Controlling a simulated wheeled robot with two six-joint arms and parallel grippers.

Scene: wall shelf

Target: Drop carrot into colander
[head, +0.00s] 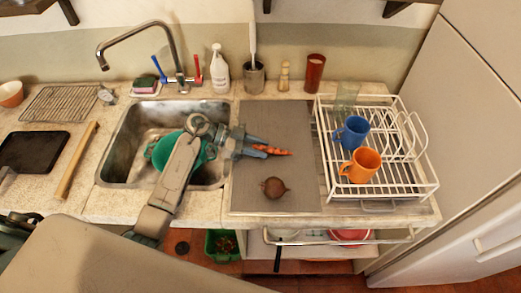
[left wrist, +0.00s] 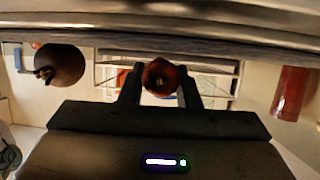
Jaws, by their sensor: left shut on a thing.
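The orange carrot (head: 275,151) is held by my left gripper (head: 258,146) over the left part of the grey mat. In the left wrist view the carrot's round end (left wrist: 160,76) shows between the two fingers (left wrist: 161,92). The green colander (head: 209,155) sits in the sink basin, to the left of the gripper. My left arm crosses in front of the colander and hides much of it. My right gripper is not in view.
A dark round beet (head: 274,187) lies on the grey mat (head: 285,122). A white dish rack (head: 428,187) with a blue mug (head: 351,132) and an orange mug (head: 361,166) stands to the right. The faucet (head: 136,39) arches over the sink (head: 118,147). A red tumbler (head: 315,73) stands behind the mat.

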